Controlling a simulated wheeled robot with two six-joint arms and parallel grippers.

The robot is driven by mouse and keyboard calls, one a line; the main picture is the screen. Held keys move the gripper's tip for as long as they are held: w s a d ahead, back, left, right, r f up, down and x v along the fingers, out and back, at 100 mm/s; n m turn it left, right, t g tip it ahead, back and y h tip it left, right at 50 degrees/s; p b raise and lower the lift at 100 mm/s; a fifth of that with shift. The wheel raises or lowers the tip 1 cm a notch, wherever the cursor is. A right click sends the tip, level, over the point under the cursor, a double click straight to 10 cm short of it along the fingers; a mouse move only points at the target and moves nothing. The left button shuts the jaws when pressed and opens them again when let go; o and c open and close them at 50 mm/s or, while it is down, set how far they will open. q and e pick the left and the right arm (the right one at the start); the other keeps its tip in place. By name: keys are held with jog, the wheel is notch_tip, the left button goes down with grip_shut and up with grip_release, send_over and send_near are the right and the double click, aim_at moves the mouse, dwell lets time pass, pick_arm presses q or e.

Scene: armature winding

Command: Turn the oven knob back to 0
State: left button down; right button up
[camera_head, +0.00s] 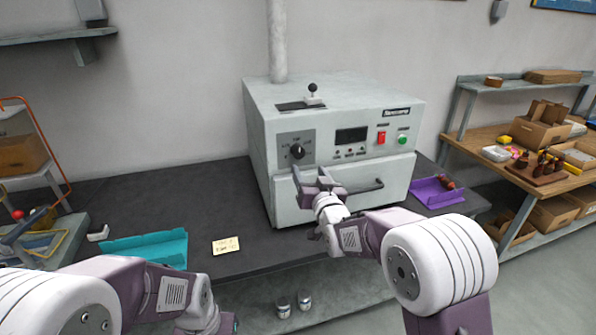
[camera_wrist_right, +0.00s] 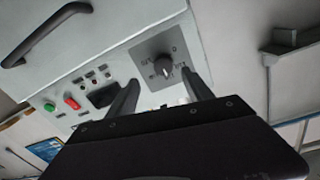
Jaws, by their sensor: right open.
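The oven (camera_head: 335,150) is a pale grey box on the dark bench. Its black knob (camera_head: 297,151) sits on a dark dial plate at the front panel's upper left. The knob also shows in the right wrist view (camera_wrist_right: 164,68), beyond the space between the fingers; its setting is too small to read surely. My right gripper (camera_head: 314,178) is open and empty, just below the knob in front of the door, apart from the knob. Its two dark fingers also show in the right wrist view (camera_wrist_right: 163,92). My left gripper (camera_head: 222,322) is low at the bottom edge, its fingers not clear.
The oven door handle (camera_head: 362,187) juts out just right of my right gripper. A red button (camera_head: 381,137) and a green button (camera_head: 403,137) are on the panel. A teal tray (camera_head: 148,247), a yellow note (camera_head: 226,245) and a purple tray (camera_head: 434,192) lie on the bench.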

aim_at(299, 155)
jog(key=p+x, duration=0.3)
jog(key=x, duration=0.5)
jog(key=shift+w+a+r, duration=0.15)
jog(key=shift+w+a, duration=0.1)
jog(key=shift+w, duration=0.1)
jog(key=shift+s+a+r, duration=0.15)
jog(key=c, duration=0.7)
grip_shut()
pick_arm(q)
notch_tip(299, 155, up, 3)
jog(key=shift+s+a, duration=0.15)
jog(key=shift+f, duration=0.15)
